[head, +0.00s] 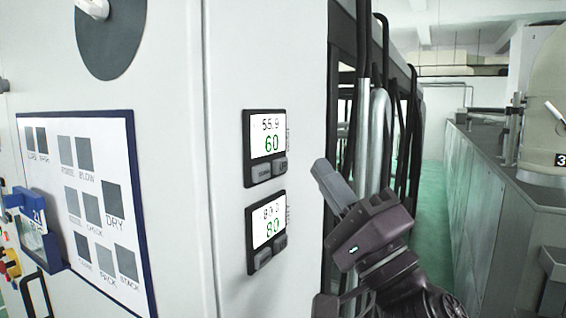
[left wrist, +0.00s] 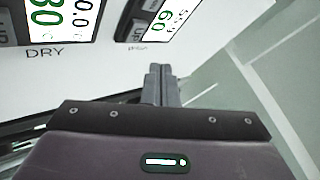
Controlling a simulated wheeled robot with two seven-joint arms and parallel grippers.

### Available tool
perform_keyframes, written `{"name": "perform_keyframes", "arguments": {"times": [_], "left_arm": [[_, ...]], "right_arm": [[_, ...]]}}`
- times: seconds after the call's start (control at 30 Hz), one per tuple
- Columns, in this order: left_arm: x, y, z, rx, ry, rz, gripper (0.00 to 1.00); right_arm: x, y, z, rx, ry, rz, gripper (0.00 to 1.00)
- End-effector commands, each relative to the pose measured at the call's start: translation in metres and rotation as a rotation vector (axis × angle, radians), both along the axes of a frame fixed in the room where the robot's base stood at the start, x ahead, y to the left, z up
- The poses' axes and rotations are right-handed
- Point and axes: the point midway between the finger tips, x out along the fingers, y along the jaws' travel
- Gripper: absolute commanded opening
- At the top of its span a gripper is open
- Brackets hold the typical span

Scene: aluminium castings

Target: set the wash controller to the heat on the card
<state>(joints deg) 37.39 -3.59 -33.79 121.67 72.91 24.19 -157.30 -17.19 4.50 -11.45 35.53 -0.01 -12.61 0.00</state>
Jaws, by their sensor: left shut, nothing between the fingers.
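The upper controller (head: 265,147) on the white cabinet shows 55.9 over a green 60, with two grey buttons below. It also shows upside down in the left wrist view (left wrist: 160,22), with a blurred label. The lower controller (head: 266,232) shows about 80.0 over a green 80; in the left wrist view (left wrist: 65,20) its label reads DRY. A blue holder (head: 52,262) at the left bears a small card (head: 32,238), whose writing I cannot read. My left gripper (head: 326,176) is shut and empty, right of the controllers and apart from them; its fingers (left wrist: 160,85) point toward the panel.
A blue-edged board (head: 95,270) with labelled grey squares is on the cabinet's left. Coloured buttons (head: 10,265) and a black handle are at the lower left. Pipes and cables (head: 375,130) stand behind my gripper. A green-floored aisle (head: 428,230) runs back at the right.

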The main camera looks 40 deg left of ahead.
Motion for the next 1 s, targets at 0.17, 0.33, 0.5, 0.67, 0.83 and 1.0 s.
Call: {"name": "perform_keyframes", "arguments": {"times": [0.17,0.33,0.5,0.67,0.83,1.0], "left_arm": [[0.004,-0.016,0.001,-0.001,0.001,-0.001,0.00],[0.005,-0.021,0.000,0.000,0.000,0.000,0.00],[0.005,-0.021,0.000,0.000,0.000,0.000,0.00],[0.005,-0.021,0.000,0.000,0.000,0.000,0.00],[0.005,-0.021,0.000,0.000,0.000,0.000,0.00],[0.005,-0.021,0.000,0.000,0.000,0.000,0.00]], "right_arm": [[0.000,0.000,0.004,0.000,0.000,0.000,1.00],[0.000,0.000,0.004,0.000,0.000,0.000,1.00],[0.000,0.000,0.004,0.000,0.000,0.000,1.00],[0.000,0.000,0.004,0.000,0.000,0.000,1.00],[0.000,-0.001,0.004,-0.001,0.000,0.000,1.00],[0.000,-0.001,0.004,-0.002,0.000,0.001,1.00]]}}
